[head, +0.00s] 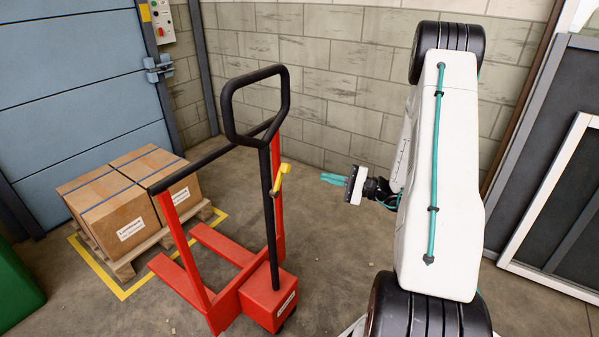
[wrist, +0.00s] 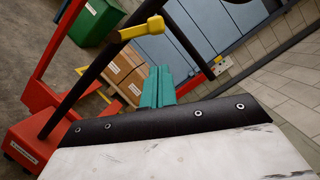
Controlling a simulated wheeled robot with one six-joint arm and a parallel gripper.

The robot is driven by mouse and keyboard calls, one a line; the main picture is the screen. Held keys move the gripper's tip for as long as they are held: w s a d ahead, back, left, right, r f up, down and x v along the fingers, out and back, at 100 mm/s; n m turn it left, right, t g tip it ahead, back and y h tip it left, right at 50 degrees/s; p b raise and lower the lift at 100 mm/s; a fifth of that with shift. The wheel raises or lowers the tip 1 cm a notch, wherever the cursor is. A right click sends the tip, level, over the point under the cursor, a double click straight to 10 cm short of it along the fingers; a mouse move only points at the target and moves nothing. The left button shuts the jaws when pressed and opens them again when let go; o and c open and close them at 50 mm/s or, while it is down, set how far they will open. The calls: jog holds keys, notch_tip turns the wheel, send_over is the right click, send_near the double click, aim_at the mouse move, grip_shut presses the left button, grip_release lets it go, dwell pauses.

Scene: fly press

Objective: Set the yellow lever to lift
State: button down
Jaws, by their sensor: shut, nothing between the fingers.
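The yellow lever (head: 280,178) sits on the black handle shaft (head: 265,200) of a red pallet truck (head: 268,295), below the black loop handle. In the wrist view the yellow lever (wrist: 140,29) shows at upper middle, with a rounded knob at its right end. My gripper (head: 332,179) has teal fingers and is to the right of the lever, apart from it, at about the same height in the head view. Its fingers are shut and empty. In the wrist view the fingertips (wrist: 158,70) are below the lever in the picture. Lever markings are not visible.
Cardboard boxes (head: 107,216) stand on a wooden pallet (head: 125,268) inside a yellow floor outline at left. A green container (head: 15,285) is at far left. A block wall (head: 330,95) stands behind. The floor between truck and arm is clear.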

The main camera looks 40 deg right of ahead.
aim_at(280, 180)
jog(key=shift+s+d+f+m+t+h, duration=0.25)
jog(key=shift+d+f+m+t+h, duration=0.35)
jog(key=shift+d+f, duration=0.45)
jog(key=w+a+r, duration=0.3)
jog(key=w+a, duration=0.4)
jog(key=a, duration=0.1)
jog(key=shift+w+a+r, duration=0.15)
jog(key=shift+a+r, duration=0.05)
jog(key=shift+a, duration=0.05)
jog(key=shift+d, duration=0.1)
jog(key=shift+r, duration=0.15)
